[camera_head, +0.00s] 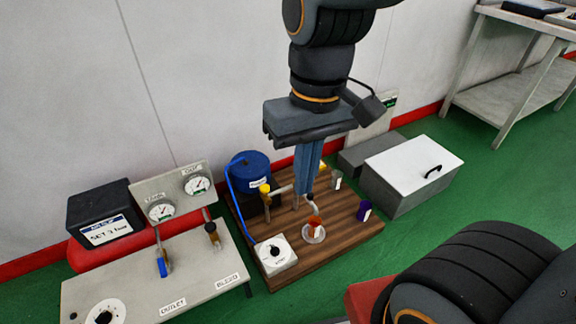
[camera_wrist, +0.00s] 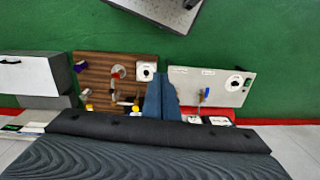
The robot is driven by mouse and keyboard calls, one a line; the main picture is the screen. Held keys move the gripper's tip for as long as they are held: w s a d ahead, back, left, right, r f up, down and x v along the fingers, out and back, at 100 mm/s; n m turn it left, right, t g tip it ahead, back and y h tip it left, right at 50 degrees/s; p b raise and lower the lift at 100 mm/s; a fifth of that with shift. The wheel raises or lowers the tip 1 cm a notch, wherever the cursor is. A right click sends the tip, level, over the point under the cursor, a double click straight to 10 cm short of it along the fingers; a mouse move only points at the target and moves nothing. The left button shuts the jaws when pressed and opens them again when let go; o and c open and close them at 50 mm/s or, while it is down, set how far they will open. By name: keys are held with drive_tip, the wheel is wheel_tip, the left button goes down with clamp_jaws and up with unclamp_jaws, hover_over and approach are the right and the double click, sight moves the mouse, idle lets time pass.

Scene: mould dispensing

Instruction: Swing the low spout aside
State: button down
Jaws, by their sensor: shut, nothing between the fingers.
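A low grey spout (camera_head: 281,190) reaches right from a short post with a yellow top (camera_head: 265,188) on the wooden board (camera_head: 345,238). In the wrist view the spout is small, near the board's edge (camera_wrist: 90,88), and hard to make out. My gripper (camera_head: 305,196) points down over the board with its blue fingers together and nothing between them. In the head view the fingertips appear just right of the spout's end; I cannot tell whether they touch it. In the wrist view my gripper (camera_wrist: 160,78) covers part of the scene.
A blue drum (camera_head: 250,168), a white dial box (camera_head: 275,256), an orange-red piece on a clear dish (camera_head: 314,236) and a purple cup (camera_head: 364,211) crowd the board. A gauge panel (camera_head: 170,280) stands left, a white-lidded box (camera_head: 412,165) right. Green floor lies in front.

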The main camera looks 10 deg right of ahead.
drive_tip(key=shift+w, duration=0.1)
drive_tip(key=w+d+f+n+h+b, duration=0.1)
drive_tip(key=w+f+n+b, duration=0.7)
drive_tip(key=w+f, duration=0.9)
drive_tip(key=w+d+f+n+h+b, duration=0.2)
drive_tip(key=w+f+n+b, duration=0.6)
drive_tip(key=w+f, duration=0.9)
wheel_tip(320, 180, down, 4)
drive_tip(key=b, duration=0.3)
drive_tip(key=shift+w+d+n, duration=0.35)
drive_tip(key=shift+d+n, duration=0.05)
drive_tip(key=shift+f, duration=0.1)
drive_tip(key=d+f+b, duration=0.6)
drive_tip(key=f+b, duration=0.1)
drive_tip(key=f, duration=0.2)
drive_tip(key=shift+w+d+f, duration=0.15)
drive_tip(key=shift+w+f, duration=0.25)
drive_tip(key=shift+w, duration=0.05)
drive_tip(key=shift+r, duration=0.1)
